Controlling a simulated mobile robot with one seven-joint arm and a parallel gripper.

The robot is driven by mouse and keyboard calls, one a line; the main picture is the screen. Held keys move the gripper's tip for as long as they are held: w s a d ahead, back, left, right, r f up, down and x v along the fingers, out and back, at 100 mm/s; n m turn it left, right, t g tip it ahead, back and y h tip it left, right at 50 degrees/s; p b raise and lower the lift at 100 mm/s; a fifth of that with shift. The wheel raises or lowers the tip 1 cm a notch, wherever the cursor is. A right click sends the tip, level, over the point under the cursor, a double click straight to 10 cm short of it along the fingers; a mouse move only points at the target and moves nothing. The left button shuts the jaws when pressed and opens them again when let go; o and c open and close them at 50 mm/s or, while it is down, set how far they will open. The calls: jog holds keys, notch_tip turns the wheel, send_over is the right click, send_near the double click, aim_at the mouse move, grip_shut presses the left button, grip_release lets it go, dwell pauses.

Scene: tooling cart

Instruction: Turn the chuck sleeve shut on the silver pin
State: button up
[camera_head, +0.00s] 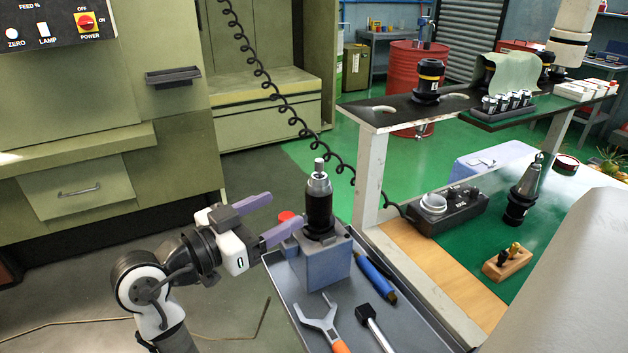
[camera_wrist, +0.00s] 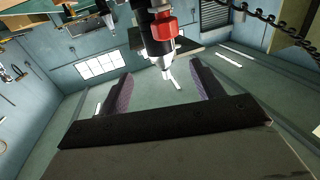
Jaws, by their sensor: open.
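The chuck stands upright on a grey block (camera_head: 325,265) in the head view, with a black body (camera_head: 320,210) and a silver chuck sleeve (camera_head: 319,184) above it. The silver pin (camera_head: 319,163) sticks up from the top of the sleeve. My gripper (camera_head: 282,210) is open, with its two purple fingers pointing toward the chuck from the left. In the wrist view the sleeve (camera_wrist: 158,47) and pin (camera_wrist: 173,78) appear tilted and pointing downward in the picture, in line with the gap between the fingers. No contact with the sleeve can be made out.
The block stands in a grey tray (camera_head: 400,335) holding an open-ended wrench (camera_head: 322,318), a hammer-like tool (camera_head: 375,325) and a blue-handled tool (camera_head: 375,277). A red cap (camera_head: 287,216) shows just left of the chuck. A white post (camera_head: 369,180) and shelf stand close on the right.

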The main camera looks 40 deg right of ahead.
aim_at(329, 188)
jog(key=d+p, duration=0.3)
jog(key=d, duration=0.9)
jog(key=shift+w, duration=0.1)
jog(key=c, duration=1)
jog(key=shift+g+b, duration=0.35)
jog(key=shift+g, duration=0.05)
jog(key=m+g+b, duration=0.1)
jog(key=m+g, duration=0.1)
jog(key=m+g+b, duration=0.1)
jog(key=g+b, duration=0.1)
jog(key=g, duration=0.1)
jog(key=shift+f+m+y, duration=0.15)
jog(key=shift+m+y, duration=0.25)
jog(key=m+g+y+b, duration=0.1)
jog(key=m+g+y, duration=0.1)
jog(key=g, duration=0.1)
jog(key=s+m+g+y+b, duration=0.1)
jog(key=m+g+y, duration=0.1)
jog(key=m+g, duration=0.1)
jog(key=shift+a+g+b, duration=0.2)
jog(key=shift+g+b, duration=0.15)
jog(key=shift+g, duration=0.25)
jog(key=shift+s+r, duration=0.1)
jog(key=shift+r, duration=0.1)
